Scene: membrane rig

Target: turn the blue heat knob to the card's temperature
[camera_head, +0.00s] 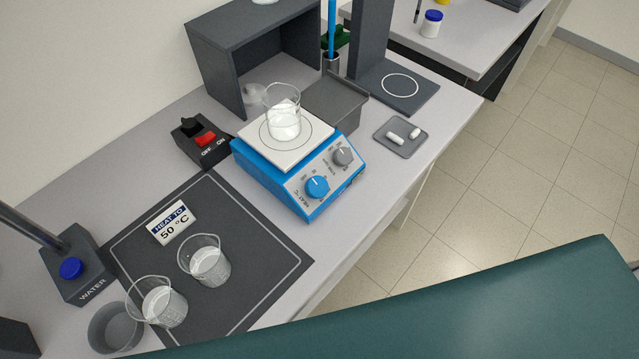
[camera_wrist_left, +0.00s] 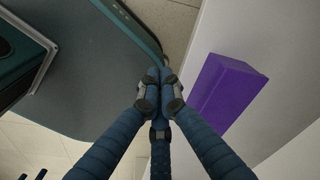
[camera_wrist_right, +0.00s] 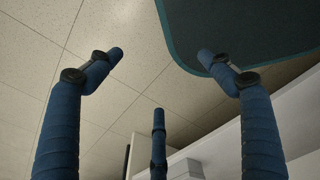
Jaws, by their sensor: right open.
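The blue heat knob (camera_head: 317,186) is on the sloped front panel of the blue hotplate (camera_head: 262,170); its scale is too small to read. A grey knob (camera_head: 342,155) sits beside it. A card (camera_head: 172,222) on the dark mat reads "HEAT TO 50 °C". A beaker with white contents (camera_head: 284,118) stands on the hotplate's white top. Neither gripper shows in the head view. My left gripper (camera_wrist_left: 160,78) has its fingers together with nothing seen between them. My right gripper (camera_wrist_right: 168,62) has its fingers wide apart and empty. Both are away from the knob.
A black switch box with a red OFF/ON rocker (camera_head: 205,138) stands left of the hotplate. Two beakers (camera_head: 205,264) (camera_head: 160,305) stand on the mat (camera_head: 240,215). A small tray with white pieces (camera_head: 401,145) lies to the right. A purple block (camera_wrist_left: 228,90) shows in the left wrist view.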

